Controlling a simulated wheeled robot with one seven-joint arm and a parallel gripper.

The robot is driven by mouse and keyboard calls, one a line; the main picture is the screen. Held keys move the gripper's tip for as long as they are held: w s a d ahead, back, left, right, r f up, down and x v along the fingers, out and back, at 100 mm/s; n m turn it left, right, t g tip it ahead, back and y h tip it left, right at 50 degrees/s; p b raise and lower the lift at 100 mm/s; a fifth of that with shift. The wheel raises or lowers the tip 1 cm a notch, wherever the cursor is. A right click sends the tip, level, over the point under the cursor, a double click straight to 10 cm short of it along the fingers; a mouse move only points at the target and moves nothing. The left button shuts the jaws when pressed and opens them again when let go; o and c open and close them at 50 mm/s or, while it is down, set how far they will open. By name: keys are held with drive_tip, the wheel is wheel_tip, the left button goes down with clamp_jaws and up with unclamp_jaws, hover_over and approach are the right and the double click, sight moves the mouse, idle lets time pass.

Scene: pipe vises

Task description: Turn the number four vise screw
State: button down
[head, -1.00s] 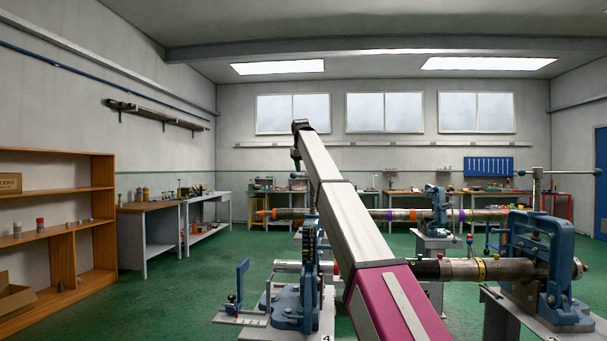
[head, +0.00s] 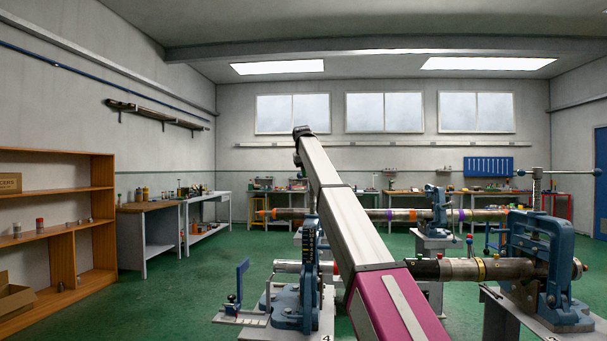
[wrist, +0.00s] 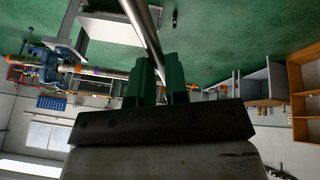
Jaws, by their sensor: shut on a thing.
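The number four vise (head: 290,298) is blue and stands at the lower middle of the head view, with a "4" label (head: 325,338) on its stand. Its upright threaded screw (head: 311,240) rises beside my arm, which partly hides the vise. In the wrist view, my gripper (wrist: 161,75) has green fingers shut on a smooth metal bar (wrist: 143,25). The bar runs from the top edge down between the fingers. It looks like the screw's handle, but its joint with the screw is out of sight. In the head view the fingertips cannot be made out.
Another blue vise (head: 535,255) at the right holds a dark pipe (head: 460,269), and its T-handle (head: 555,172) sticks out high. A further vise (head: 438,205) stands behind with a long pipe. A wooden shelf (head: 60,220) is at the left. The green floor (head: 190,290) between is clear.

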drive_tip(key=shift+w+d+m+h, duration=0.2)
drive_tip(key=shift+d+m+h, duration=0.1)
drive_tip(key=shift+d+m, duration=0.45)
drive_tip(key=c, duration=1.1)
unclamp_jaws()
drive_tip(key=shift+r, duration=0.1)
drive_tip(key=v, duration=1)
drive_tip(key=shift+s+r, duration=0.1)
drive_tip(key=shift+r, duration=0.2)
drive_tip(key=shift+a, duration=0.1)
